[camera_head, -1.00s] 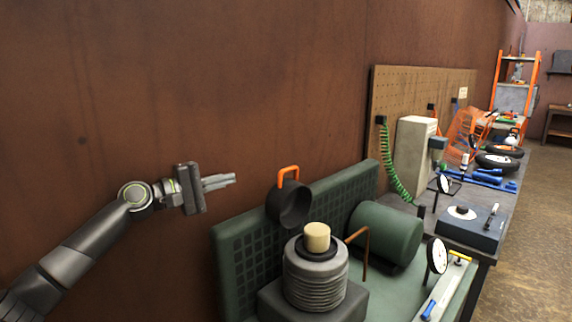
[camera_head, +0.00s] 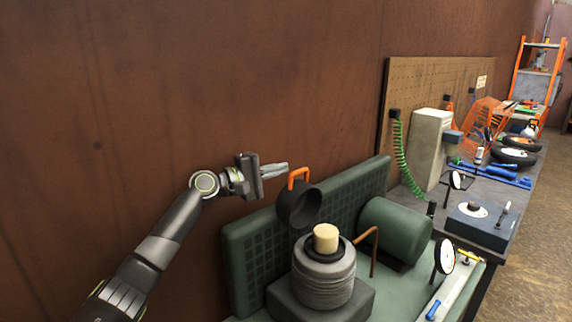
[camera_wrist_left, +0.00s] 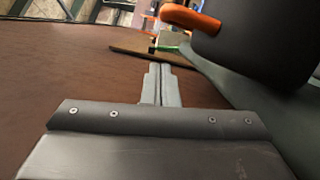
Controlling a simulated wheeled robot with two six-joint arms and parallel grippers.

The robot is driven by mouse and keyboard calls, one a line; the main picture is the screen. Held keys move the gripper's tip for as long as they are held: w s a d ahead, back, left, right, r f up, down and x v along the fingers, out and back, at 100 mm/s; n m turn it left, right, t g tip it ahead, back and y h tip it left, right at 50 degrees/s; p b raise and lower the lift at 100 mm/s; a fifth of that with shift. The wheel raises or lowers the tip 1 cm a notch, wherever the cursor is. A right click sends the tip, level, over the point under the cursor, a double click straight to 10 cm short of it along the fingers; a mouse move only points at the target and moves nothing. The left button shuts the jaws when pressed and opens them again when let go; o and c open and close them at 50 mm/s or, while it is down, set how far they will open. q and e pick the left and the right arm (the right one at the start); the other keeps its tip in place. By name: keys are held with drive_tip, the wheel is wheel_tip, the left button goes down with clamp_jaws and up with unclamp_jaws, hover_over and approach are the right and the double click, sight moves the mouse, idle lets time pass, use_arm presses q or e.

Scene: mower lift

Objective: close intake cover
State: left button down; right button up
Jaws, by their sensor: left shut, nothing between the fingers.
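The intake cover is a dark round cap (camera_head: 299,208) with an orange handle (camera_head: 299,176). It stands tipped up behind the ribbed grey cylinder (camera_head: 324,278), whose top carries a cream plug (camera_head: 326,238). My left gripper (camera_head: 275,169) is shut and empty, just left of the orange handle and seemingly apart from it. In the left wrist view the shut fingers (camera_wrist_left: 160,85) point ahead, with the orange handle (camera_wrist_left: 190,18) and the dark cap (camera_wrist_left: 265,40) at the upper right. My right gripper is not in view.
A green ribbed panel (camera_head: 245,260) and a green tank (camera_head: 394,232) stand around the cylinder. A dial gauge (camera_head: 444,256) is at the right. The brown wall (camera_head: 180,80) is behind my left arm. A workbench with a pegboard (camera_head: 440,90) runs off to the right.

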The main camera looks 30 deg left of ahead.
sight(287, 183)
use_arm(q)
drive_tip(key=d, duration=0.1)
drive_tip(key=s+d+p, duration=0.1)
drive_tip(key=d+p, duration=0.1)
drive_tip(key=shift+s+r, duration=0.25)
drive_tip(key=shift+r, duration=0.1)
drive_tip(key=shift+d, duration=0.15)
drive_tip(key=shift+w+f, duration=0.1)
